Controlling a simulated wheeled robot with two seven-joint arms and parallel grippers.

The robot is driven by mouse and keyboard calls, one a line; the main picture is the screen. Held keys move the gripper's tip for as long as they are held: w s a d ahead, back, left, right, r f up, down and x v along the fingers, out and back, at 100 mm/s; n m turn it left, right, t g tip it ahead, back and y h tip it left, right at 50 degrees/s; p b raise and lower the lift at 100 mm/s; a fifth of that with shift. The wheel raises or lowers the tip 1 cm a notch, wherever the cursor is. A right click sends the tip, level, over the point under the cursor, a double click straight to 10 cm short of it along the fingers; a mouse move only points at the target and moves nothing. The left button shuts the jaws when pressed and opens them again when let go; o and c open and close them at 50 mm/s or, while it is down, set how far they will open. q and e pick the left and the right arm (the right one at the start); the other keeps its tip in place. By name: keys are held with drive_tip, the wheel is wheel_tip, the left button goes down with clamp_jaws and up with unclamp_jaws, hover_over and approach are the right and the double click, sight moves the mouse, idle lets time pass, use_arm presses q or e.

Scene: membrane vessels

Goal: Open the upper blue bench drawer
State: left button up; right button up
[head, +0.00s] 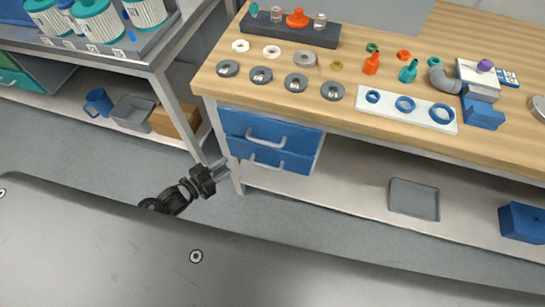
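The upper blue bench drawer (237,122) sits under the left end of the wooden bench, with a light grey bar handle (267,138) on its front. It looks shut. A lower blue drawer (294,162) with a similar handle (266,163) is right below it. My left gripper (224,168) is in front of and to the left of the drawers, near the bench's left leg and at about the lower drawer's height in the picture. Its pale fingers look apart with nothing between them. It appears clear of both handles. My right gripper is out of view.
The wooden bench top (500,50) holds rings, fittings and a white plate (388,110) of blue rings. A grey tray (414,199) and blue bin (522,221) sit on the shelf below. A metal cart (165,62) stands left. Open floor lies before the drawers.

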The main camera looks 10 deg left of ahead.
sight(264, 141)
use_arm(q)
drive_tip(key=d+r+m+h+b, duration=0.3)
drive_tip(key=d+r+m+h, duration=0.35)
drive_tip(key=r+m, duration=0.4)
drive_tip(key=shift+n, duration=0.45)
drive_tip(key=x, duration=0.9)
drive_tip(key=shift+d+r+p, duration=0.15)
drive_tip(key=shift+r+p, duration=0.1)
drive_tip(key=shift+p, duration=0.05)
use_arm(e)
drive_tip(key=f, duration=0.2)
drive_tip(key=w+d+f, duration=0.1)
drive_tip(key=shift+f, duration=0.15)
use_arm(q)
clamp_jaws()
